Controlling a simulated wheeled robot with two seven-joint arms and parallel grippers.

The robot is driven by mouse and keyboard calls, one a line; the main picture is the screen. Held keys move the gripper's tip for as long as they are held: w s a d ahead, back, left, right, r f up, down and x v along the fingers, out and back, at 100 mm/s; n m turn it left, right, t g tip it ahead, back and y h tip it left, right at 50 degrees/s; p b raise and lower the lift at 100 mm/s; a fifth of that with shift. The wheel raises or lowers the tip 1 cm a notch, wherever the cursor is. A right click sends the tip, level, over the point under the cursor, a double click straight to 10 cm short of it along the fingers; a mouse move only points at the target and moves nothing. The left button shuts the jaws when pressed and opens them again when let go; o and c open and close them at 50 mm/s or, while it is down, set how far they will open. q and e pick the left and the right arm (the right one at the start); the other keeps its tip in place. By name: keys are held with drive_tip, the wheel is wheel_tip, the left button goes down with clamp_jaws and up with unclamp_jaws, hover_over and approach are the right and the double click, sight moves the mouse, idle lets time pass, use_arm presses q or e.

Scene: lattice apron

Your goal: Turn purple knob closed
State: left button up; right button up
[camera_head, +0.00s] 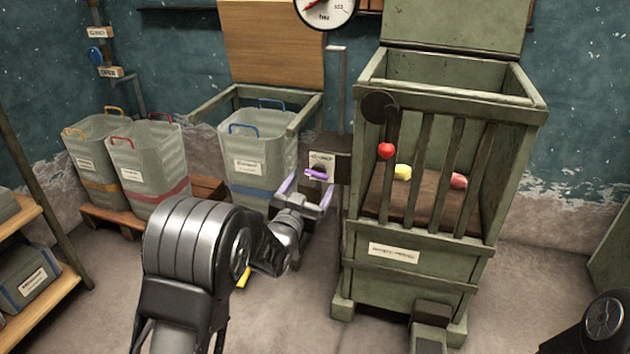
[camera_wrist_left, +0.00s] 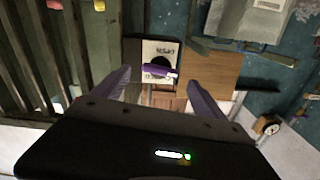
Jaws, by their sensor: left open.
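The purple knob (camera_head: 318,174) sits on a small labelled plate on a dark box, left of the green slatted bin. Its handle lies roughly level in the head view. In the left wrist view the knob (camera_wrist_left: 160,71) shows in front of its white plate, between the purple fingers. My left gripper (camera_head: 306,188) is open, with its two fingers spread toward the knob. I cannot tell whether either finger touches it; a gap shows on each side in the left wrist view. My right gripper is not in view.
The green slatted bin (camera_head: 405,240) stands right of the knob, with red and yellow pieces inside. A grey tub with blue handles (camera_head: 252,180) stands at the left behind my arm. A gauge (camera_head: 325,10) hangs above. Open floor lies in front.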

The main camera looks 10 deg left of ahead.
sight(316, 177)
use_arm(q)
drive_tip(key=shift+w+d+b, duration=0.15)
drive_tip(key=shift+w+b, duration=0.25)
drive_tip(key=shift+w, duration=1.95)
drive_tip(key=shift+c, duration=0.2)
drive_tip(key=c, duration=1.3)
